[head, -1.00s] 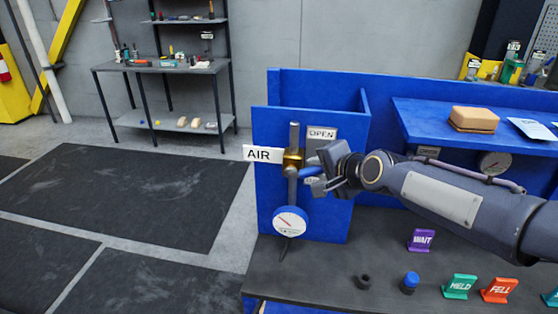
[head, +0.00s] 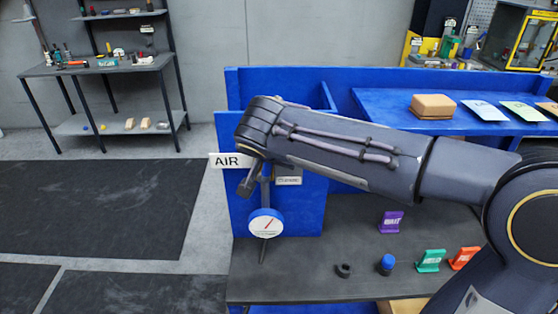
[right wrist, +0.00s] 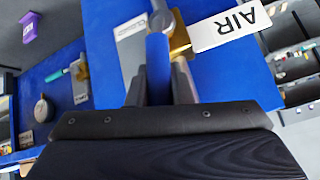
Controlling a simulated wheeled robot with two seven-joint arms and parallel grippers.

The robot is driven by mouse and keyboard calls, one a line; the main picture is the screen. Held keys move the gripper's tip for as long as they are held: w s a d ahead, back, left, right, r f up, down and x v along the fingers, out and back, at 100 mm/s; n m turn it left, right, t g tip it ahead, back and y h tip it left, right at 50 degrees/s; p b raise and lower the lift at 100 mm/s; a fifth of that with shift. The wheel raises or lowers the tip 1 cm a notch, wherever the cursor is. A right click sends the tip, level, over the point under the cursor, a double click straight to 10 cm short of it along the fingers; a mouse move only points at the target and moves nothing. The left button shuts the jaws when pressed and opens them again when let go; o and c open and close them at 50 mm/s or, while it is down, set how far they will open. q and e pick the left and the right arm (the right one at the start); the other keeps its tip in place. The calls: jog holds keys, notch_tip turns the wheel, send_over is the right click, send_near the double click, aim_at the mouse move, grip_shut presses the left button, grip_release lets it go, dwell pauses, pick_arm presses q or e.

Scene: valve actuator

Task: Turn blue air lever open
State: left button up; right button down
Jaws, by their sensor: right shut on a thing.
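The blue air lever (right wrist: 158,68) shows in the right wrist view, between my two dark fingers, beside the brass valve body (right wrist: 178,38). My right gripper (right wrist: 160,85) is shut on it; in the head view the gripper (head: 250,182) is in front of the blue panel, under my wrist. The lever and valve are hidden there by my arm. The white AIR sign (head: 228,161) is just left of my wrist. A closed-position label (head: 289,181) shows right of the pipe; the OPEN label is hidden. The round gauge (head: 266,223) hangs below. My left gripper is out of view.
The dark bench top (head: 320,270) holds a black ring (head: 343,270), a blue-capped part (head: 387,264) and purple (head: 391,222), green (head: 430,260) and orange (head: 464,258) tags. A blue shelf (head: 385,105) with a tan block (head: 433,106) is behind my arm.

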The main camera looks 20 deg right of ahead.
jog(key=shift+w+a+n+h, duration=0.1)
jog(key=shift+a+n+h, duration=0.3)
jog(key=shift+a+h, duration=0.15)
jog(key=c, duration=1.3)
grip_release()
jog(key=shift+r, duration=0.1)
jog(key=b+v, duration=0.1)
jog(key=v, duration=0.6)
jog(key=shift+a+r+b, duration=0.15)
jog(key=shift+r+b, duration=0.1)
jog(key=shift+b, duration=0.1)
